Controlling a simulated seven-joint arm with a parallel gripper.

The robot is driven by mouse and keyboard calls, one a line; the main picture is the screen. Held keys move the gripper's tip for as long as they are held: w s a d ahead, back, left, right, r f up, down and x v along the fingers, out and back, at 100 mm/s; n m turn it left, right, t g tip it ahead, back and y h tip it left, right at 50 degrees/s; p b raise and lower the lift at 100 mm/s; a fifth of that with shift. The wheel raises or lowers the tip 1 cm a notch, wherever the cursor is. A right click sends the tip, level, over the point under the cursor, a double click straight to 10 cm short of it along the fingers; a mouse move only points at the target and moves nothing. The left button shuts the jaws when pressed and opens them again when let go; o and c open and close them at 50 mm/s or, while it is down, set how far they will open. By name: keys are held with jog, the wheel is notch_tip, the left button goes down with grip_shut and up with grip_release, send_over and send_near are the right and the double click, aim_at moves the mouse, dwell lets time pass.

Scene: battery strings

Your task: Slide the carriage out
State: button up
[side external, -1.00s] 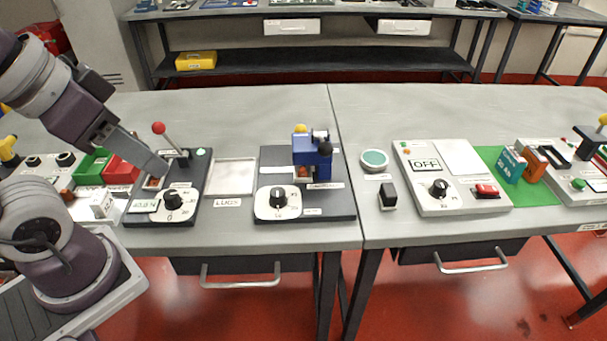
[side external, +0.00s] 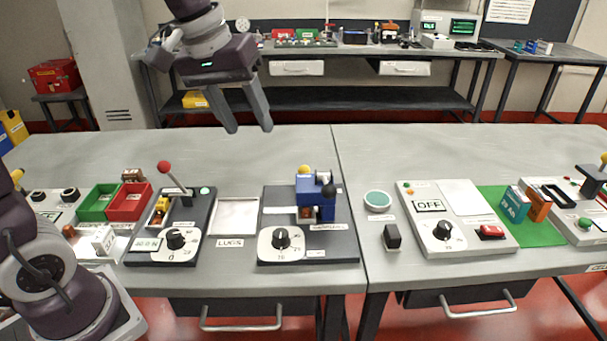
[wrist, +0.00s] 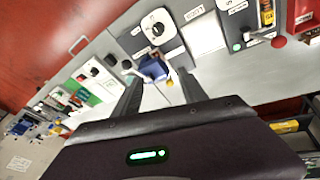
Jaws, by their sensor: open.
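My gripper (side external: 250,128) is open and empty, raised above the back of the left table with its fingers pointing down. In the wrist view its fingers (wrist: 158,76) spread toward the blue machine. That blue machine (side external: 316,198) has a yellow knob and a black knob and stands on a dark base; it also shows in the wrist view (wrist: 153,68). A small copper-coloured piece (side external: 305,213) sits in its opening, beside a pale strip. I cannot tell for certain which part is the carriage. The left station (side external: 172,240) has a red-knobbed lever and holds a yellow-and-dark piece (side external: 160,207).
A white LUGS tray (side external: 237,229) lies between the two stations. Green (side external: 98,202) and red (side external: 128,202) bins stand at left. A grey OFF panel (side external: 455,225) and a round green button (side external: 377,199) are at right. The table's back strip is clear.

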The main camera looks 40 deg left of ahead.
jog(key=w+a+f+n+g, duration=0.1)
jog(key=w+a+f+n, duration=0.2)
jog(key=w+f, duration=0.5)
jog(key=w+a+f+n+g, duration=0.1)
jog(key=w+a+f+n, duration=0.25)
jog(key=w+f, duration=0.55)
jog(key=shift+m+h, duration=0.35)
jog(key=shift+h, duration=0.05)
jog(key=w+f, duration=0.2)
jog(key=f, duration=0.1)
jog(key=w+f, duration=0.1)
jog(key=f, duration=0.1)
jog(key=shift+w+d, duration=0.1)
jog(key=shift+d, duration=0.15)
jog(key=shift+r, duration=0.1)
jog(key=shift+c, duration=0.4)
grip_shut()
